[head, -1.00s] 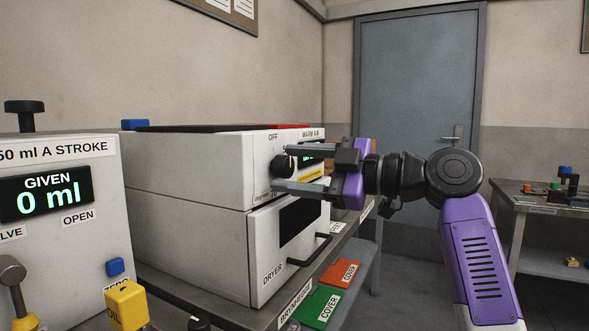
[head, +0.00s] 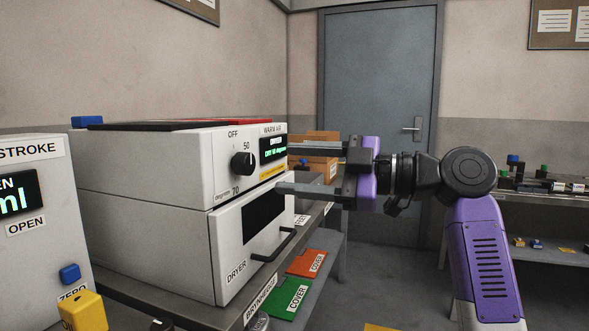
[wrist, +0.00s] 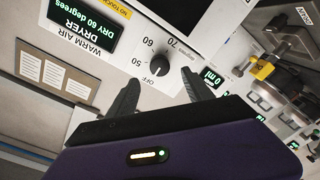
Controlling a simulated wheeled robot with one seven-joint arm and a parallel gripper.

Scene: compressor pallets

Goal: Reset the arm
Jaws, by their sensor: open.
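My gripper (head: 284,169) is open and empty, its two dark fingers pointing left towards the dryer's front. The white dryer (head: 150,170) stands on a bench. Its black knob (head: 243,163) is on the upper front panel, clear of my fingers, with a gap between. In the wrist view the knob (wrist: 158,67) shows beyond and between the fingertips, touching neither. The lit dryer display (wrist: 67,30) reads "DRY 60 degrees". My arm reaches in from the right, bent at a black joint.
A white dispenser (head: 40,220) with a yellow block (head: 82,312) is at left. Green (head: 288,297) and orange (head: 307,263) covers lie on the lower shelf. Cardboard boxes (head: 316,150) stand behind my gripper. Another bench (head: 540,198) is at right; floor between is open.

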